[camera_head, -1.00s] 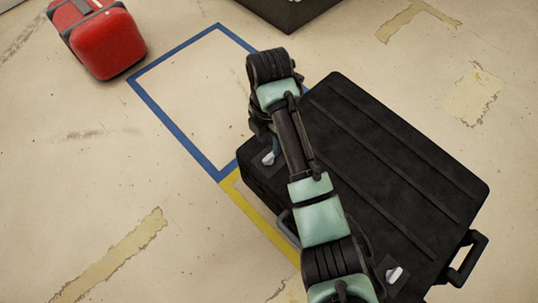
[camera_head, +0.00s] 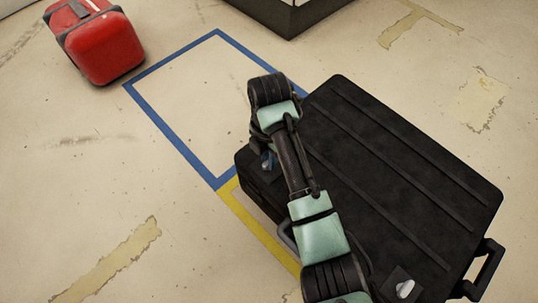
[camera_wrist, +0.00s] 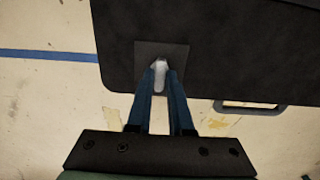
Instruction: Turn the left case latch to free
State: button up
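The black case (camera_head: 385,170) lies flat on the floor. Its left latch (camera_wrist: 160,76) is a pale tab on a dark square plate near the case edge. In the head view this latch is largely hidden by my arm and gripper (camera_head: 268,160). In the wrist view the two blue fingers of my gripper (camera_wrist: 161,82) stand on either side of the tab, with little room beside it. I cannot tell whether they press on it. The right latch (camera_head: 404,289) is a pale tab near the lower edge of the head view.
A handle (camera_wrist: 250,107) sticks out from the case edge beside the latch, and another (camera_head: 484,270) at its right end. A red case (camera_head: 103,45) stands at the upper left. A dark box (camera_head: 290,12) stands behind. Blue and yellow floor tape borders clear floor.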

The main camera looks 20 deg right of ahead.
grip_shut()
jog(key=shift+r+p, duration=0.15)
jog(key=shift+p, duration=0.4)
jog(key=m+p, duration=0.2)
jog(key=p, duration=0.1)
jog(key=shift+s+r, duration=0.1)
jog(key=shift+r, duration=0.15)
jog(key=m+p, duration=0.2)
jog(key=p, duration=0.2)
jog(key=shift+m, duration=0.3)
jog(key=m+p, duration=0.2)
jog(key=shift+f+m+p, duration=0.15)
jog(key=shift+m+p, duration=0.2)
jog(key=shift+m, duration=0.05)
jog(key=m+p, duration=0.3)
jog(key=m, duration=0.2)
jog(key=shift+f, duration=0.1)
jog(key=m+p, duration=0.1)
jog(key=m, duration=0.4)
jog(key=shift+f, duration=0.1)
jog(key=shift+m, duration=0.4)
